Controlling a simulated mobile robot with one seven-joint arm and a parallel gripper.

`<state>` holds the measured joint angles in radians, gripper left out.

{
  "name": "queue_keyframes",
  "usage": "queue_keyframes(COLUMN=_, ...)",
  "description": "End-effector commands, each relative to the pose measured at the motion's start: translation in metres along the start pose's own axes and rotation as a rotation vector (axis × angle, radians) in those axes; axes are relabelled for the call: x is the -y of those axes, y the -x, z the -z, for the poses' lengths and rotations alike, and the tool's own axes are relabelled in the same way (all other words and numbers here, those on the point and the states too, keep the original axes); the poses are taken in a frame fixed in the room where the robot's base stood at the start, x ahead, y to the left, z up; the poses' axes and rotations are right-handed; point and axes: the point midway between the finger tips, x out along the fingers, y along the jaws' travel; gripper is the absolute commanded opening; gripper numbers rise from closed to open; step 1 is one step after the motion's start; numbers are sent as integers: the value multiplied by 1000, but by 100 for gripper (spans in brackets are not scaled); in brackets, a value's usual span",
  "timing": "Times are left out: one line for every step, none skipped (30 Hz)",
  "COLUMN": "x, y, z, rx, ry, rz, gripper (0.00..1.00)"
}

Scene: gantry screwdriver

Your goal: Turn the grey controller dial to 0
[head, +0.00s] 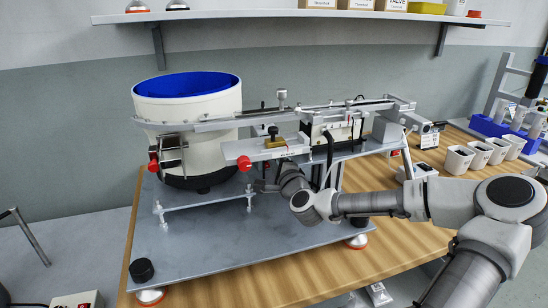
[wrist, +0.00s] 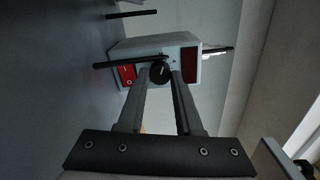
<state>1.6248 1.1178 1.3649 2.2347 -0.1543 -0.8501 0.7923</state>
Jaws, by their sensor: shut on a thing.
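In the wrist view, a light grey controller box (wrist: 160,50) shows its front face, with a round dark dial (wrist: 160,73) at its lower middle. My gripper (wrist: 161,80) has its two grey fingers on either side of the dial, shut on it. The dial's marks are too small and dark to read. In the head view, my gripper (head: 268,184) is beneath the gantry assembly, mostly hidden by my own wrist and the fixture. I cannot make out the gripped dial in the head view.
The controller box has a red switch (wrist: 126,74) and a dark red display (wrist: 187,63). A white bowl feeder (head: 190,110) stands on the metal base plate (head: 220,240). The linear rail (head: 345,104) passes above my gripper. White cups (head: 457,160) stand at right.

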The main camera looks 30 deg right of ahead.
Motion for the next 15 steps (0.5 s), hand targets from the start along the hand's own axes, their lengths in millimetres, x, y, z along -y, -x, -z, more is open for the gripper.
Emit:
queue_keyframes(x=1, y=0, z=0, rx=0, ry=0, rz=2, gripper=0)
queue_keyframes(x=1, y=0, z=0, rx=0, ry=0, rz=2, gripper=0)
queue_keyframes(x=1, y=0, z=0, rx=0, ry=0, rz=2, gripper=41)
queue_keyframes(x=1, y=0, z=0, rx=0, ry=0, rz=2, gripper=47)
queue_keyframes(x=1, y=0, z=0, rx=0, ry=-1, rz=2, gripper=52)
queue_keyframes(x=1, y=0, z=0, rx=0, ry=-1, rz=2, gripper=59)
queue_keyframes(x=1, y=0, z=0, rx=0, ry=-1, rz=2, gripper=64)
queue_keyframes(x=1, y=0, z=0, rx=0, ry=-1, rz=1, gripper=64)
queue_keyframes(x=1, y=0, z=0, rx=0, ry=-1, rz=1, gripper=64)
queue_keyframes(x=0, y=0, z=0, rx=0, ry=-1, rz=1, gripper=64)
queue_keyframes(x=0, y=0, z=0, rx=0, ry=-1, rz=1, gripper=64)
queue_keyframes(x=0, y=0, z=0, rx=0, ry=-1, rz=1, gripper=64)
queue_keyframes(x=0, y=0, z=0, rx=0, ry=-1, rz=1, gripper=64)
queue_keyframes(x=0, y=0, z=0, rx=0, ry=-1, rz=0, gripper=64)
queue_keyframes(x=0, y=0, z=0, rx=0, ry=-1, rz=0, gripper=64)
